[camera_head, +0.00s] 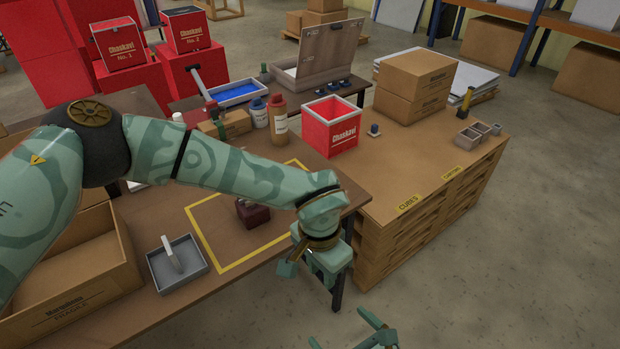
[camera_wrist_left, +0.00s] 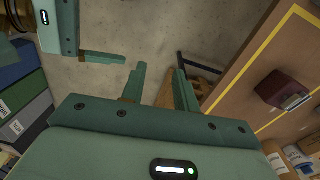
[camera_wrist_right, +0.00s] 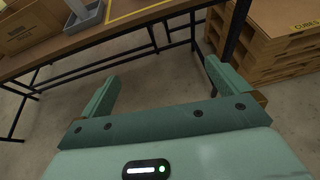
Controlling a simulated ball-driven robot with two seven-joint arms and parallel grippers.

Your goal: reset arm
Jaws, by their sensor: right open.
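My left arm reaches across the table from the left in the head view. Its gripper (camera_head: 308,278) hangs past the table's front right corner, pointing down. In the left wrist view its two fingers (camera_wrist_left: 160,88) stand a little apart with nothing between them. My right gripper (camera_head: 352,333) is low at the bottom edge of the head view, partly cut off, below and right of the left one. In the right wrist view its fingers (camera_wrist_right: 160,90) are wide apart and empty over the floor. Part of the right gripper also shows in the left wrist view (camera_wrist_left: 88,45).
A dark red block (camera_head: 252,213) stands inside the yellow outline on the table (camera_head: 212,225). A grey tray (camera_head: 160,270) and a cardboard box (camera_head: 122,262) lie left. A red box (camera_head: 331,128) stands behind. Stacked pallets (camera_head: 430,215) lie right. The floor (camera_head: 500,270) front right is clear.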

